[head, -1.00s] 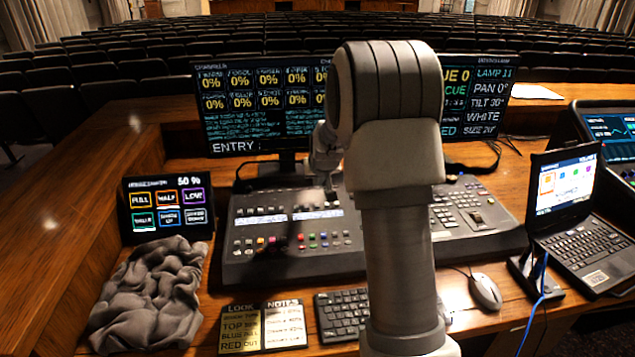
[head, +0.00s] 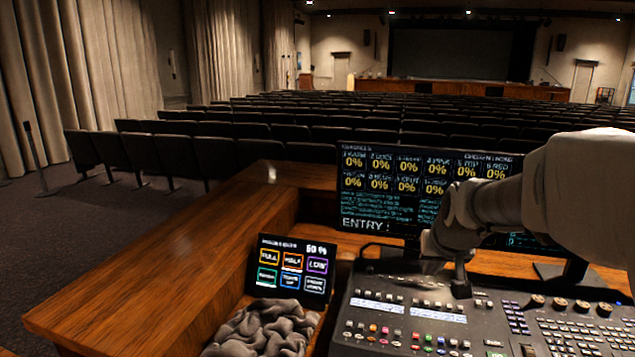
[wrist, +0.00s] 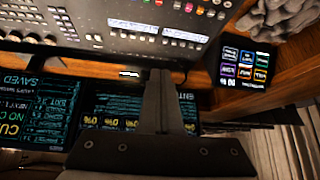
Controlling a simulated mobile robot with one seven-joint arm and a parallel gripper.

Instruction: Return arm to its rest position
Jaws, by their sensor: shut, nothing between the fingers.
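My arm (head: 585,195) reaches in from the right of the head view, bent down at the wrist. My gripper (head: 461,288) points down over the back part of the mixing desk (head: 420,318). It is shut and empty; whether its tips touch the desk is hard to tell. In the wrist view, the closed dark fingers (wrist: 161,85) stand in the middle, with the desk (wrist: 120,25) at the top.
A lit monitor (head: 400,190) stands behind the gripper. A small touch panel (head: 291,268) and a crumpled grey cloth (head: 262,330) lie left of the desk. The wooden counter (head: 170,270) at left is bare. Rows of seats (head: 230,165) lie beyond.

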